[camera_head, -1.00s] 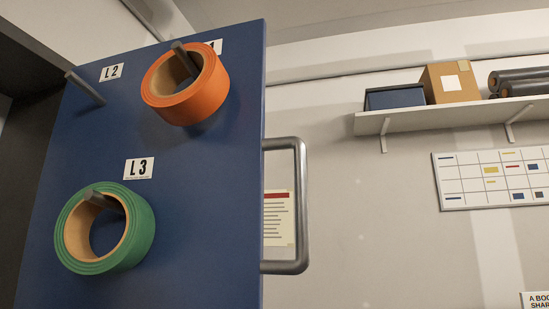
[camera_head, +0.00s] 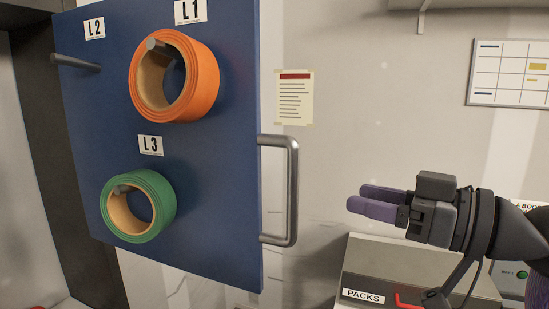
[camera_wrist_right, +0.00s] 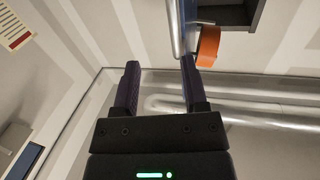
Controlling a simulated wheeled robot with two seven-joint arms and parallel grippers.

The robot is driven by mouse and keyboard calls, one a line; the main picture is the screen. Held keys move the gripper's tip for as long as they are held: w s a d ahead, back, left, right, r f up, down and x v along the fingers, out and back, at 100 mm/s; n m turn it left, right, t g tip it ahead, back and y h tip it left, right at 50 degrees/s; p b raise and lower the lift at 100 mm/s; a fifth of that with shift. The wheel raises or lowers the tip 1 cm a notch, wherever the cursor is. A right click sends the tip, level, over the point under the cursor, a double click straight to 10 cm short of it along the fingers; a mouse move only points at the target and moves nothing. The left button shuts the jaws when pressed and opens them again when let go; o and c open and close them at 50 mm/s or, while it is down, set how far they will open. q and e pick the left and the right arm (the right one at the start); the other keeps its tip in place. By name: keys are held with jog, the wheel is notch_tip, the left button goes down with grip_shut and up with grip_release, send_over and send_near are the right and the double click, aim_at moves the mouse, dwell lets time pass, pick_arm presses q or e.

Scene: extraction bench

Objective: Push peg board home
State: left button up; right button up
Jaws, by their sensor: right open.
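The peg board (camera_head: 85,150) is a blue upright panel at the left of the head view, standing out at an angle. An orange roll (camera_head: 203,85) hangs on its L1 peg, a green roll (camera_head: 160,190) hangs on its L3 peg, and the L2 peg (camera_head: 78,63) is bare. A grey metal handle (camera_head: 292,190) is on its right edge. My right gripper (camera_head: 356,199) is open and empty, right of the handle and apart from it in the picture, fingers pointing left. In the right wrist view the orange roll (camera_wrist_right: 208,46) shows beyond the fingertips (camera_wrist_right: 160,68). My left gripper is out of view.
A grey case (camera_head: 365,262) marked PACKS sits below my right gripper. A notice (camera_head: 294,98) and a white chart (camera_head: 512,72) are on the wall behind. Open space lies between the handle and my right gripper.

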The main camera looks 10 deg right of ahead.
aim_at(298, 179)
jog(key=shift+n+y, duration=0.3)
jog(key=shift+n, duration=0.2)
jog(key=p+x, duration=0.1)
jog(key=x, duration=0.2)
jog(key=p+x, duration=0.1)
jog(key=x, duration=0.1)
jog(key=s+a+r+p+x, duration=0.1)
jog(key=x, duration=0.2)
jog(key=shift+w+a+p, duration=0.15)
jog(key=shift+a+p, duration=0.15)
jog(key=shift+p, duration=0.1)
jog(key=shift+w+a+f, duration=0.15)
jog(key=shift+w+a, duration=0.2)
jog(key=shift+w, duration=0.1)
jog(key=shift+c, duration=0.3)
grip_shut()
